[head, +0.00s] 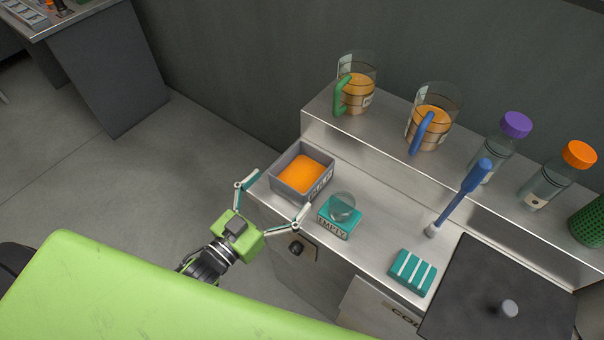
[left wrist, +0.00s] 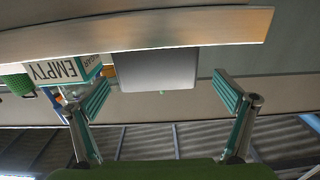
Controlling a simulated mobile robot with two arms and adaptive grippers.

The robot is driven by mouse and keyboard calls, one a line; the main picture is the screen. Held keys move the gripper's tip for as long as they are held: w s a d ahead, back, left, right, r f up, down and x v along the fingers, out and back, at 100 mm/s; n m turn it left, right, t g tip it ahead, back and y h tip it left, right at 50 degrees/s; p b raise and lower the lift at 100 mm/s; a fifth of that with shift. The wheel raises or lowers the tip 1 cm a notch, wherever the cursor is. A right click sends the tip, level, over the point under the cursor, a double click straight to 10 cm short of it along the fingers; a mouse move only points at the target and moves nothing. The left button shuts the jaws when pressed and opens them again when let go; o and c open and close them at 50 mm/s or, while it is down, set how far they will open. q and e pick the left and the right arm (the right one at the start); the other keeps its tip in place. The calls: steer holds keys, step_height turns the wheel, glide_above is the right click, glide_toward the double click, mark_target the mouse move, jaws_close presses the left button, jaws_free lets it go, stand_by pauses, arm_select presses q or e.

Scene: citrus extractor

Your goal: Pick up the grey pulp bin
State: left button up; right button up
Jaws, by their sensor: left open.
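The grey pulp bin (head: 287,188) is a square open box filled with orange pulp, with lettering on one side. It stands on the left end of the steel counter in the head view. In the left wrist view, its plain grey wall (left wrist: 155,70) shows between and beyond my fingers. My left gripper (head: 278,193) is open and empty, just off the counter's left end, with its fingers spread toward the bin. The left wrist view shows the open fingers (left wrist: 162,90) with a gap on both sides of the bin. My right gripper is not in view.
A teal "EMPTY" block (head: 336,222) with a glass dome on it stands close right of the bin. A striped teal block (head: 412,272) and a blue-handled tool (head: 464,192) are further right. Jugs (head: 355,95) and capped bottles stand on the raised shelf (head: 390,130) behind.

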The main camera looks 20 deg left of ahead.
mark_target(302, 181)
arm_select(q)
steer(key=shift+x, duration=1.2)
steer(key=shift+w+d, duration=0.2)
steer(key=shift+w, duration=0.15)
steer(key=p+x, duration=0.1)
steer(key=x, duration=0.4)
steer(key=shift+s+d, duration=0.1)
steer(key=shift+d, duration=0.05)
steer(key=c, duration=1.4)
steer(key=shift+c, duration=0.3)
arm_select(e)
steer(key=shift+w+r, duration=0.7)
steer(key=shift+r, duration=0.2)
